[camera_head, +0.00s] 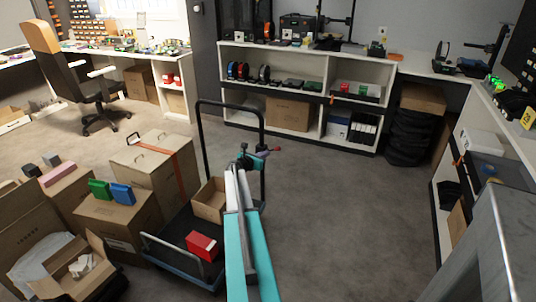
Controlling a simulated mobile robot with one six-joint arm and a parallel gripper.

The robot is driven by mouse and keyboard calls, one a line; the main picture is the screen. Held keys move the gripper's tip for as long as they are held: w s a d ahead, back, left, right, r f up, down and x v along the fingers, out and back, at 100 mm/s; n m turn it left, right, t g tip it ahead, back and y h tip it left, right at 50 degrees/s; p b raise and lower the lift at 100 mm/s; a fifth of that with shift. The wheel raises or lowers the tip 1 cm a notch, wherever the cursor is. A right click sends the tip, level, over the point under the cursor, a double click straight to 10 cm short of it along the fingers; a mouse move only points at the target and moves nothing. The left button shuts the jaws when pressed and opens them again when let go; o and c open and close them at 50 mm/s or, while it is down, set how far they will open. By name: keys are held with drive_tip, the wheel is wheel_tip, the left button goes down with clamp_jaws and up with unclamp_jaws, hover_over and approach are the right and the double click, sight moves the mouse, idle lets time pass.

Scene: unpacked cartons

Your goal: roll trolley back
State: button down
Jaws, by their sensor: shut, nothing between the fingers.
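The trolley has a dark flat deck (177,236) in the lower middle of the view. Its tall black hoop handle (231,107) stands at the far end, and a low grey rail runs along the near end. A red box (202,245) and an open cardboard carton (209,200) are on the deck. My teal and white arm reaches up the middle and hides the deck's right part. My gripper (269,151) is shut and empty, beside the handle's right upright in the picture; I cannot tell whether they touch.
Cartons crowd the left, including a large one with an orange strap (153,172). An office chair (80,78) stands at back left. White shelves (300,91) line the back wall. A grey metal surface (483,255) is at near right. Floor right of the trolley is clear.

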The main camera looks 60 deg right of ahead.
drive_tip(key=shift+v, duration=2.6)
drive_tip(key=w+a+f+m+y+p, duration=0.1)
drive_tip(key=a+f+m+y, duration=0.15)
drive_tip(key=a+f, duration=0.8)
drive_tip(key=a+f+m+y+p, duration=0.1)
drive_tip(key=a+f+m+y, duration=0.3)
drive_tip(key=a, duration=1.2)
drive_tip(key=w+a+f+m+y, duration=0.1)
drive_tip(key=a+f+m, duration=0.1)
drive_tip(key=a+f, duration=0.9)
drive_tip(key=s+a+f+m+g+y+p, duration=0.1)
drive_tip(key=s+a+m, duration=0.15)
drive_tip(key=a, duration=0.55)
drive_tip(key=s+a+f+m+y, duration=0.15)
drive_tip(key=s+a, duration=0.25)
drive_tip(key=a, duration=0.4)
drive_tip(key=s+a+f+m+g+y+p, duration=0.1)
drive_tip(key=s+a, duration=0.2)
drive_tip(key=a, duration=0.5)
drive_tip(key=s+a+m+g+y, duration=0.2)
drive_tip(key=s+a+m+y, duration=0.1)
drive_tip(key=s+a, duration=1.1)
drive_tip(key=a+m, duration=0.1)
drive_tip(key=a, duration=0.2)
drive_tip(key=shift+g+y+p, duration=0.3)
drive_tip(key=shift+y+p, duration=0.1)
drive_tip(key=shift+d+f, duration=0.1)
drive_tip(key=shift+d, duration=0.1)
